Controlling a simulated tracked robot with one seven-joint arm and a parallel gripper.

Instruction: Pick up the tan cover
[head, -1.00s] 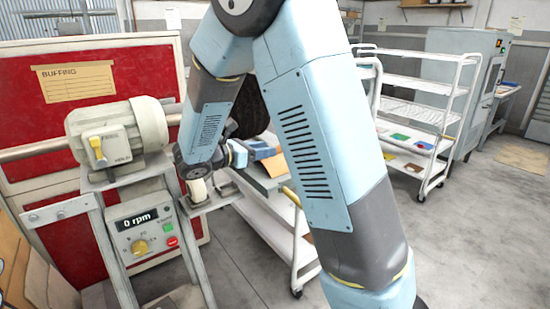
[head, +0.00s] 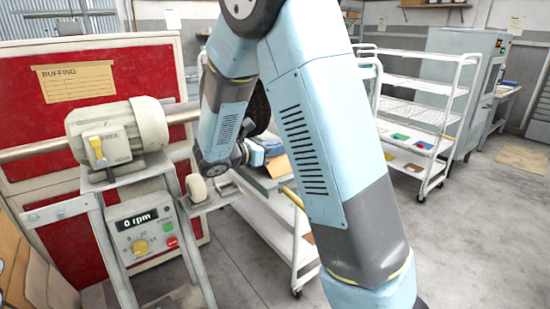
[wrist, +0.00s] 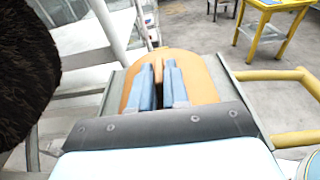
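The tan cover (wrist: 208,85) is in the wrist view, a rounded tan shape beneath and beyond my fingers. A narrow raised tan piece shows between the fingertips. In the head view a tan part (head: 277,165) shows on the cart top, partly hidden behind my arm. My gripper (wrist: 158,68) has its two blue fingers apart, with a gap between them, over the cover. I cannot tell whether they touch it. In the head view my gripper (head: 258,154) is small and partly hidden by my own arm.
The dark round brush (wrist: 30,75) is close at the left of the wrist view. A yellow rail (wrist: 292,75) runs at the right. In the head view the buffing motor (head: 118,135), a small cream object (head: 196,188) on a bracket, and a white shelf cart (head: 425,110) stand around.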

